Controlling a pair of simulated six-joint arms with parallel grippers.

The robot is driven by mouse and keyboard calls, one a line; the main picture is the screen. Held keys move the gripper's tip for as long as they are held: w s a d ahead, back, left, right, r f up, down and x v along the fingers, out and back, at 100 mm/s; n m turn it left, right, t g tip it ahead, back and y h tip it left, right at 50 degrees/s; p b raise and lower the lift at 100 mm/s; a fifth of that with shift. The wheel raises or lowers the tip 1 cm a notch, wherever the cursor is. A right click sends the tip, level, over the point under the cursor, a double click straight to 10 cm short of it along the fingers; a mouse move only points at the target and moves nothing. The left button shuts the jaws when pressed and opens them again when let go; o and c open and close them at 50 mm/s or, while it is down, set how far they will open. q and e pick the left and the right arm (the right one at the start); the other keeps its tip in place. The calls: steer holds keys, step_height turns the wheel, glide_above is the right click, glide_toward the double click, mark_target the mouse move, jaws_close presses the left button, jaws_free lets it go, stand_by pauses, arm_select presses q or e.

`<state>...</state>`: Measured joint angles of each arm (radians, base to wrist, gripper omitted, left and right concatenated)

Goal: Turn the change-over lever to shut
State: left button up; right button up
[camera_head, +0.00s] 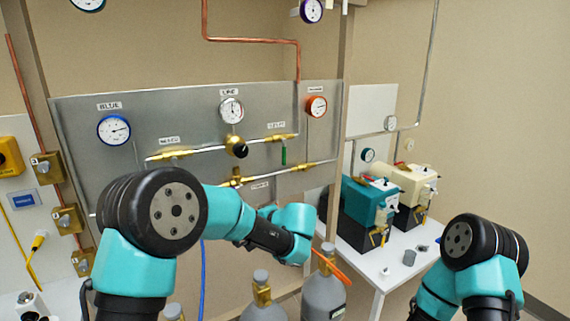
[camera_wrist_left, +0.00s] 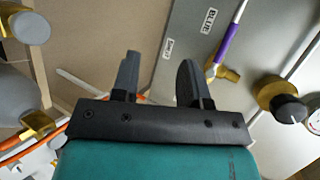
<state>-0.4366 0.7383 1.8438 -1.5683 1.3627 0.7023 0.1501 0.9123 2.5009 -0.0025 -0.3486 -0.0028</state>
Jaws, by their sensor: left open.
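A lever with a purple sleeve (camera_wrist_left: 230,42) stands out from a brass fitting (camera_wrist_left: 222,72) on the grey panel in the left wrist view. It looks like the change-over lever. My right gripper is out of view.
The grey panel (camera_head: 75,130) carries gauges, pipes and a black-knobbed regulator (camera_head: 238,150). Grey cylinders (camera_head: 325,298) stand below my left arm, with an orange hose (camera_head: 333,263) beside them. A white table (camera_head: 385,275) at right holds teal and cream pump units.

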arm_select(q)
steer(key=s+a+f+g+h, duration=0.25)
steer(key=s+f, duration=0.25)
steer(key=f, duration=0.4)
steer(key=s+a+f+g+h, duration=0.2)
steer(key=s+f+g+h, duration=0.15)
steer(key=f, duration=0.55)
steer(key=s+a+f+g+h, duration=0.2)
steer(key=s+f, duration=0.3)
steer(key=f, duration=0.3)
steer(key=s+a+f+n+h, duration=0.2)
steer(key=s+f+n, duration=0.3)
steer(key=s, duration=0.5)
steer(key=s+a+f+n+t+h, duration=0.1)
steer(key=s+a+f+n+h, duration=0.2)
steer(key=s+f, duration=0.4)
steer(key=s+n+h, duration=0.1)
steer(key=s+n, duration=0.1)
steer(key=shift+s+f+t, duration=0.3)
steer(key=shift+s, duration=0.1)
steer(key=shift+a, duration=0.1)
steer(key=shift+c, duration=0.2)
